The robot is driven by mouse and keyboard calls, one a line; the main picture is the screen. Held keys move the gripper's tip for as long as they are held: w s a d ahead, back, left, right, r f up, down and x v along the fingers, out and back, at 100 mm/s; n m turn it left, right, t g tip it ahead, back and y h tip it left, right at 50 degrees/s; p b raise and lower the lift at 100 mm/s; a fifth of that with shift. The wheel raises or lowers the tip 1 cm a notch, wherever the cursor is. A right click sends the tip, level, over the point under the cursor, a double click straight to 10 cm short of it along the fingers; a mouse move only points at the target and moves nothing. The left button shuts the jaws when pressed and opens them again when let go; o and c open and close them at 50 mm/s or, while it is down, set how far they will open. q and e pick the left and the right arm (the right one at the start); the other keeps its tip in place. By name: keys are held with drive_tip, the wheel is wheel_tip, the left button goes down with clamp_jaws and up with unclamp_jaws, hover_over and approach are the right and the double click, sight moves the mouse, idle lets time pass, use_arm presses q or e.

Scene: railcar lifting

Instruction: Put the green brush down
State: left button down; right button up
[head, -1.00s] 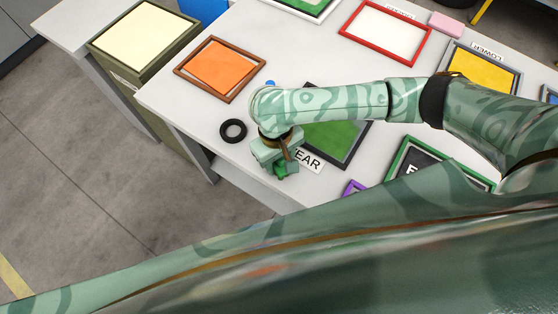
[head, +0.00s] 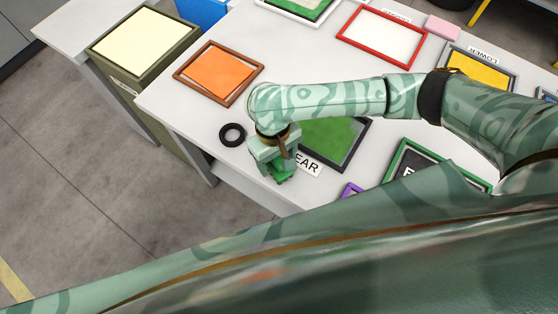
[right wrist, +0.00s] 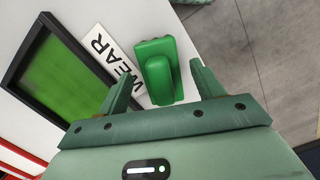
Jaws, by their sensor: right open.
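The green brush (right wrist: 158,72) shows in the right wrist view between the two fingers of my right gripper (right wrist: 162,78). The fingers stand apart, with a gap on each side of the brush. In the head view the green brush (head: 282,178) shows just below my right gripper (head: 275,163), at the table's front edge, partly hidden by it. It is beside the white WEAR label (right wrist: 112,60). I cannot tell for certain whether it rests on the table. My left gripper is not in view.
A green-filled dark frame (head: 335,143) lies right of the gripper. A black ring (head: 232,134) lies to its left. An orange panel in a brown frame (head: 236,94) lies beyond the ring. The white table's front edge (right wrist: 190,5) is close to the brush.

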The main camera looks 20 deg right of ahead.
drive_tip(key=r+p, duration=0.1)
drive_tip(key=r, duration=0.2)
drive_tip(key=r+p, duration=0.1)
drive_tip(key=r, duration=0.2)
drive_tip(key=w+r+p, duration=0.1)
drive_tip(key=r+p, duration=0.1)
drive_tip(key=r, duration=0.1)
drive_tip(key=shift+a, duration=0.15)
drive_tip(key=shift+s, duration=0.1)
